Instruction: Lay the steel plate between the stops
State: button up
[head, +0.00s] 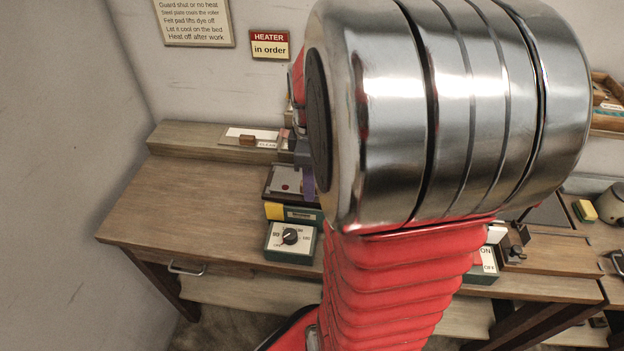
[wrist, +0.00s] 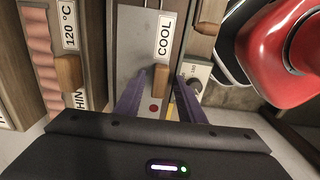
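My gripper (wrist: 158,78) shows two purple fingers set apart in the wrist view. A small wooden peg lies between them in the picture, with space on both sides; I cannot tell their depth. Behind is a pale grey metal surface (wrist: 133,62) with a COOL label and a red dot. I cannot tell whether this is the steel plate or part of the station, and the stops are not clear. In the head view one purple finger (head: 308,183) shows above the station with a yellow and green front (head: 292,213); my arm hides the rest.
A dial box (head: 291,242) stands at the bench front. An ON/OFF box (head: 485,265) is partly behind my arm. The wooden bench (head: 180,205) is clear at left. A yellow-topped block (head: 585,210) lies right. In the wrist view a 120 °C label (wrist: 69,25) is at left.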

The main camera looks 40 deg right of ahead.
jog(key=shift+r, duration=0.1)
notch_tip(320, 180, up, 12)
jog(key=shift+r, duration=0.2)
dwell(0.4)
jog(key=shift+a, duration=0.1)
dwell(0.4)
jog(key=s+a+f+m+t, duration=0.1)
jog(key=s+a+m+t, duration=0.1)
jog(key=a, duration=0.9)
jog(key=s+a+m+t, duration=0.2)
jog(key=a+m, duration=0.3)
jog(key=a, duration=0.6)
jog(key=shift+a+f+m+t, duration=0.3)
jog(key=shift+f+t, duration=0.1)
jog(key=shift+t, duration=0.4)
jog(key=shift+s, duration=0.1)
jog(key=shift+c, duration=0.6)
